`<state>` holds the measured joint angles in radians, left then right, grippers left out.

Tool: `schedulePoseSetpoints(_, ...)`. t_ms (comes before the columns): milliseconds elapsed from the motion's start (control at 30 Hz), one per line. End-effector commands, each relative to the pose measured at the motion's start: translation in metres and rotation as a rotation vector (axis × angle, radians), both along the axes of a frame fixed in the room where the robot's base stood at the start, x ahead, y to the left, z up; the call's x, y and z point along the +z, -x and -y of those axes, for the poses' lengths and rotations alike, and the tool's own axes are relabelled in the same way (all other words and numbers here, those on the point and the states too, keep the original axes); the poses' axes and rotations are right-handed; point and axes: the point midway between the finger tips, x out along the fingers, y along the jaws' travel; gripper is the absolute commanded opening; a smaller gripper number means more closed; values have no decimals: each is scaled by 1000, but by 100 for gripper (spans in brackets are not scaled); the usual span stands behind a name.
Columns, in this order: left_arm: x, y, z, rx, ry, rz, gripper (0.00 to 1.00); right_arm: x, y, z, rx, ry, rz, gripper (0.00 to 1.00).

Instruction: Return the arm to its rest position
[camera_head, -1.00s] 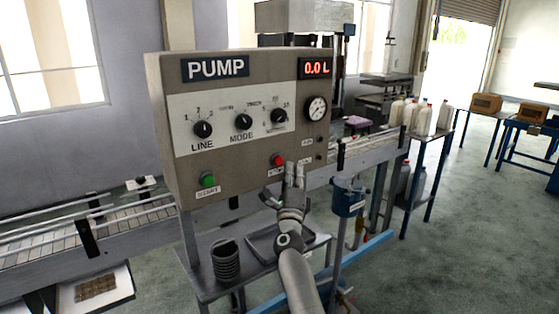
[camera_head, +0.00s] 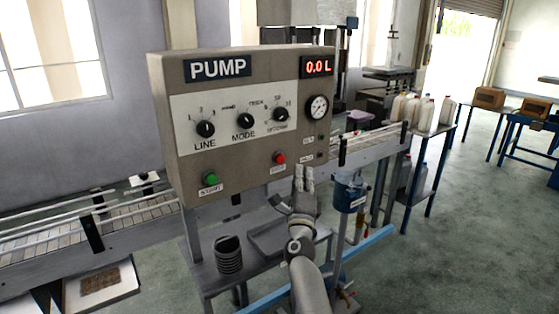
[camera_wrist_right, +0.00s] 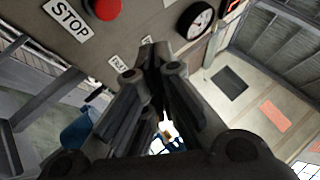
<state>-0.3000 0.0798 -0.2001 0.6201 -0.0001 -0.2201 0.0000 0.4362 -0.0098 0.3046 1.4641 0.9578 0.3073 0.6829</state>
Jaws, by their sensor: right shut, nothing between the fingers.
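My right gripper (camera_head: 304,176) is in front of the lower right part of the grey pump panel (camera_head: 165,110). It is shut and empty, its fingers pointing up, just below and to the right of the red button (camera_head: 279,158). In the right wrist view my right gripper (camera_wrist_right: 152,75) shows with its fingers together, and the red stop button (camera_wrist_right: 107,8) is at the top left. The panel display (camera_head: 317,66) reads 0.0 L. My left gripper is not in view.
A shelf under the panel holds a dark ribbed cup (camera_head: 228,255) and a shallow tray (camera_head: 268,243). A conveyor (camera_head: 140,212) runs behind the panel. White bottles (camera_head: 425,112) stand on a table at right.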

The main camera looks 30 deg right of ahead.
Motion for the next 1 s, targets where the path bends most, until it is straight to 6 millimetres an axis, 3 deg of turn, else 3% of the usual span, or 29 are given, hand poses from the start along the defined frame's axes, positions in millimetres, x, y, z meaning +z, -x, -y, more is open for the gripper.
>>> schedulePoseSetpoints(233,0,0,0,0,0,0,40,-1,0,0,0,2,-3,0)
schedulePoseSetpoints(367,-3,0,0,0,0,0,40,-28,-6,-10,14,41,-74,0)
schedulePoseSetpoints(467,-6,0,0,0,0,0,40,-79,-14,-29,43,124,-209,0)
schedulePoseSetpoints(667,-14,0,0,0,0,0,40,-222,-9,-81,146,365,-562,0)
schedulePoseSetpoints(867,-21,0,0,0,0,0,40,-363,33,-127,285,606,-879,0)
schedulePoseSetpoints(1000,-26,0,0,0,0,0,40,-455,82,-153,402,773,-1075,0)
